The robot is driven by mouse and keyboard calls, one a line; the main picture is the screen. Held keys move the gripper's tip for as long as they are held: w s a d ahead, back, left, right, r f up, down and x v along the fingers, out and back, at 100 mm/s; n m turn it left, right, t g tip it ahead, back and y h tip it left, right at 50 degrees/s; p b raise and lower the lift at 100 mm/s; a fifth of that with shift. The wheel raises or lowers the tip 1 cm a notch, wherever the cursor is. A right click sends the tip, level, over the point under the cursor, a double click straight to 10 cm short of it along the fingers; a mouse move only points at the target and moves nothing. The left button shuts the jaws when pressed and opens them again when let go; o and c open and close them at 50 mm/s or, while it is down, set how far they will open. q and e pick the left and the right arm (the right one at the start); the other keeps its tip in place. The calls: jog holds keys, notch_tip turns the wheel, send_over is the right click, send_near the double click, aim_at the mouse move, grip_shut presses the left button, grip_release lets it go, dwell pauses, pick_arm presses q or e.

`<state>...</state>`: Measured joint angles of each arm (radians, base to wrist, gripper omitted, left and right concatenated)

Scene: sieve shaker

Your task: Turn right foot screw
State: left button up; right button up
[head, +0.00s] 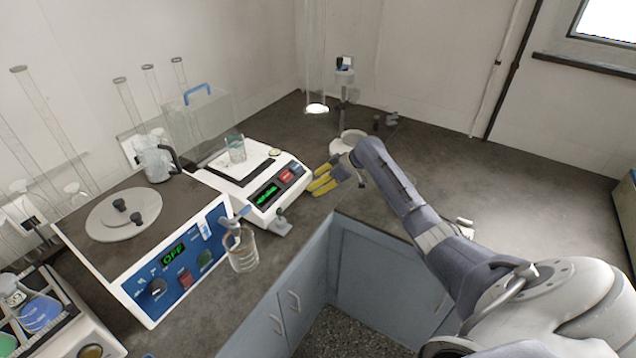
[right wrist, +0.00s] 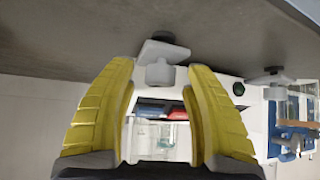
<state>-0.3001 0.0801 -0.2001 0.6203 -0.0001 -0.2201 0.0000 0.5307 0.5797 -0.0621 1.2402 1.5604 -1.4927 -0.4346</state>
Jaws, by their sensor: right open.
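A white balance (head: 252,185) with a lit green display stands on the dark bench. Its right foot screw, a pale winged knob (right wrist: 160,68), shows in the right wrist view, upright in the picture between and just beyond my fingertips. My right gripper (head: 317,178) is open, with yellow fingers, at the balance's right front corner; it also shows in the right wrist view (right wrist: 158,82). I cannot tell if a finger touches the screw. The other foot screw (head: 283,223) is at the front left corner. In the head view my gripper hides the right screw. My left gripper is out of view.
A beaker (head: 236,150) sits on the balance pan. The bench on the right (head: 540,190) is clear.

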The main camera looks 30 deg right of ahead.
grip_shut()
dwell(0.4)
jog(key=shift+m+h, duration=0.3)
jog(key=m+t+h, duration=0.2)
jog(key=m+h, duration=0.1)
jog(key=m, duration=0.1)
jog(key=shift+m+h, duration=1.4)
jog(key=shift+m, duration=0.5)
